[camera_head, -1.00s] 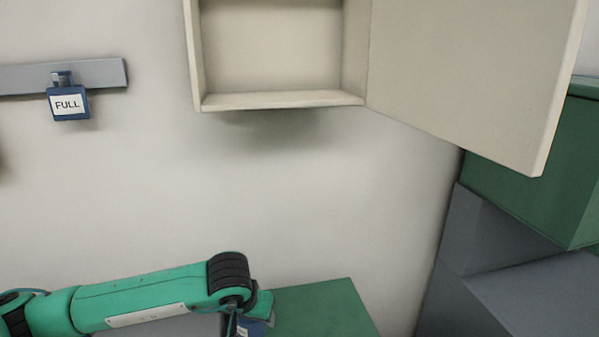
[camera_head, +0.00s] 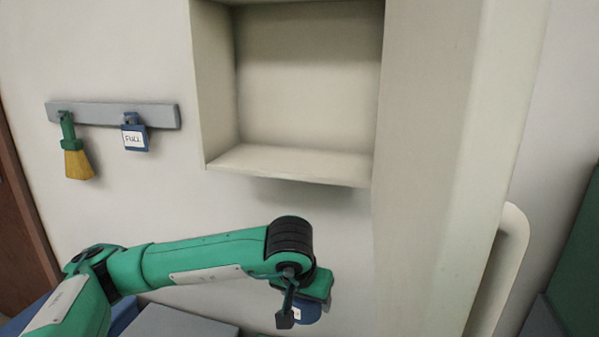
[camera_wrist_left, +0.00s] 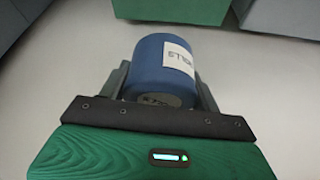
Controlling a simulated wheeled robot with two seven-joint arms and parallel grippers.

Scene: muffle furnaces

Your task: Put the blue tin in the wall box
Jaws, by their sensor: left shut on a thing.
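The blue tin (camera_wrist_left: 160,68), a cylinder with a white label, sits between the two fingers of my left gripper (camera_wrist_left: 165,85) in the left wrist view. The gripper is shut on it. In the head view the tin (camera_head: 306,312) shows partly below my left gripper (camera_head: 298,308), much of it hidden by the wrist. The cream wall box (camera_head: 290,165) is on the wall, open at the front and empty where I see inside. The gripper is below the box floor and apart from it. My right gripper is not in view.
The box's open door (camera_head: 440,150) stands out toward me on the right, close to the gripper's right. A grey rail (camera_head: 95,115) at the left holds a brush (camera_head: 74,150) and a blue tag reading FULL (camera_head: 134,136). A grey surface (camera_head: 175,325) lies below the arm.

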